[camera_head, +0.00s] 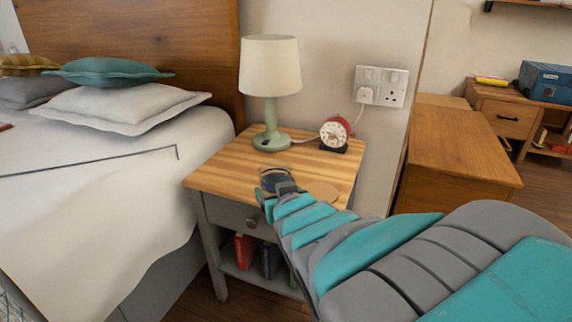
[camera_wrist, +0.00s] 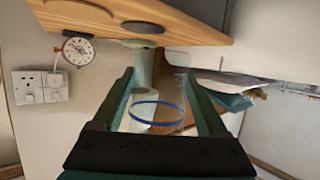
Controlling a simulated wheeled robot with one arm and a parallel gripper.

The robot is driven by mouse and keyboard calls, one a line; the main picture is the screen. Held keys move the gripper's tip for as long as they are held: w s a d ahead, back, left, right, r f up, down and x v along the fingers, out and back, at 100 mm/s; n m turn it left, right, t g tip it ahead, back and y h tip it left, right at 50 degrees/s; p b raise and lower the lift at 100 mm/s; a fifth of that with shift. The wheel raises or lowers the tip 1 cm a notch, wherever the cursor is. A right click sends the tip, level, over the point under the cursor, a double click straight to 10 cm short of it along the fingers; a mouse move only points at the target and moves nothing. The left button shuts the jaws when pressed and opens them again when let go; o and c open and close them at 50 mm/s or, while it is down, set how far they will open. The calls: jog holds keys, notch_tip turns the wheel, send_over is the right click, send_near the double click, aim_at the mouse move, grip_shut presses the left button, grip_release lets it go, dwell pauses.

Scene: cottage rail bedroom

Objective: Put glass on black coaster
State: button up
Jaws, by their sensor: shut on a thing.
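A clear glass with a blue rim (camera_wrist: 157,101) is between the fingers of my gripper (camera_wrist: 159,76) in the wrist view. My gripper is shut on it, and the rim faces the wrist camera. A dark, flat oval, which looks like the black coaster (camera_wrist: 143,27), lies on the wooden nightstand top (camera_wrist: 205,22) beyond the fingertips. In the head view my gripper (camera_head: 276,181) is over the front part of the nightstand (camera_head: 222,174). There the glass is hard to make out, and the black coaster is not clearly visible.
A tan round coaster (camera_head: 322,191) lies right of my gripper. A green lamp (camera_head: 271,138) and a red alarm clock (camera_head: 334,134) stand at the back of the nightstand. The bed (camera_head: 95,195) is on the left. Bare wood shows between the lamp and my gripper.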

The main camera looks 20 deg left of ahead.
jog(key=w+a, duration=0.1)
jog(key=w, duration=0.4)
jog(key=w+a+f+p, duration=0.1)
jog(key=w+a, duration=0.1)
jog(key=w, duration=0.3)
jog(key=w+a, duration=0.2)
jog(key=w, duration=0.3)
jog(key=shift+w+f, duration=0.15)
jog(key=shift+f, duration=0.1)
jog(key=shift+f+p, duration=0.35)
jog(key=shift+f, duration=1.4)
jog(key=shift+f, duration=0.1)
jog(key=o, duration=1.6)
jog(key=shift+c, duration=0.2)
jog(key=shift+b+v, duration=0.4)
jog(key=shift+v, duration=5.65)
